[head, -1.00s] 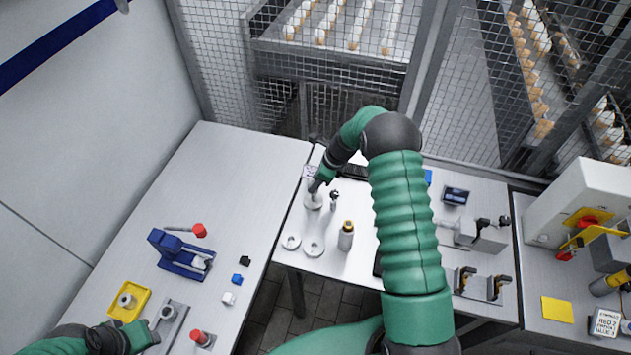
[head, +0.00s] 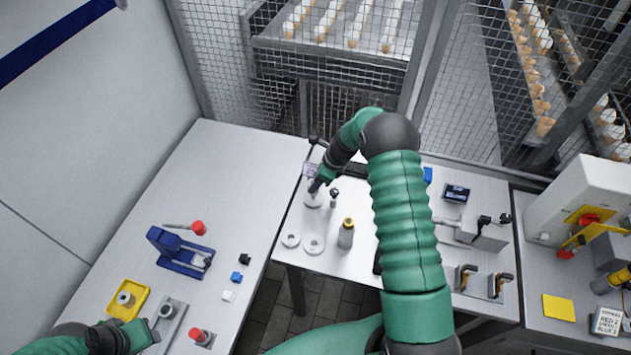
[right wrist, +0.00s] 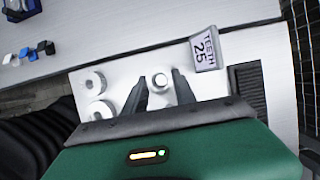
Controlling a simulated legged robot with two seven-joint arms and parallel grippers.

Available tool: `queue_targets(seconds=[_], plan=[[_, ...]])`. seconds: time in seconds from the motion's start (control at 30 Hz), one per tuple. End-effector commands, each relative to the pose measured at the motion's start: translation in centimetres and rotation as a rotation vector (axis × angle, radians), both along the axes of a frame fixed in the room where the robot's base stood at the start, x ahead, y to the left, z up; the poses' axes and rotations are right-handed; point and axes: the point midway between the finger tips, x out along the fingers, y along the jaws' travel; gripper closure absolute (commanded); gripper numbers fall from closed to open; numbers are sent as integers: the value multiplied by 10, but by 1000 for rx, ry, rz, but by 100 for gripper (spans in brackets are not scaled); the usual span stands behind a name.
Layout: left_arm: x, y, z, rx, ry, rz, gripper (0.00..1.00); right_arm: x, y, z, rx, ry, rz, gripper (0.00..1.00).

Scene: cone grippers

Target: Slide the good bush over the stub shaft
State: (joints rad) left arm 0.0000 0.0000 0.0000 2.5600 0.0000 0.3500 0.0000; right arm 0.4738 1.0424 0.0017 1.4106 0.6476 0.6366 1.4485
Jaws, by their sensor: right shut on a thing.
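My right gripper (head: 315,187) reaches down to the far left corner of the middle table. Its jaws are shut on a pale round piece (right wrist: 160,81), whose top shows between the fingers in the right wrist view. In the head view the hand partly covers a pale disc-shaped piece (head: 312,201) there. I cannot tell which piece is the good bush or the stub shaft. A grey bush-like ring (head: 125,298) sits in a yellow tray (head: 113,310) on the left table. A grey block (head: 170,322) with a round part stands beside it. My left gripper (head: 128,337) is near this block; its jaws are unclear.
Two pale rings (head: 291,239) (head: 314,244) lie flat near the right gripper, beside a yellow-topped cylinder (head: 346,233). A blue fixture (head: 180,255) and small cubes (head: 237,277) occupy the left table.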

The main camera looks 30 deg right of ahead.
Motion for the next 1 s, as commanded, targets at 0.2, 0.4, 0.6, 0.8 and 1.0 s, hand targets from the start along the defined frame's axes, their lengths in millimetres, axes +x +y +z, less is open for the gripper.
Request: queue_targets(seconds=[0.2,0.4,0.6,0.8,1.0], plan=[[0,0,-4,0,0,0,64,0,0,-6,0,0,0,100],[0,0,-7,0,0,0,64,0,0,-11,0,0,0,100],[0,0,-11,0,0,0,64,0,0,-16,0,0,0,100],[0,0,-14,0,0,0,64,0,0,-22,0,0,0,100],[0,0,-17,0,0,0,64,0,0,-27,0,0,0,100]])
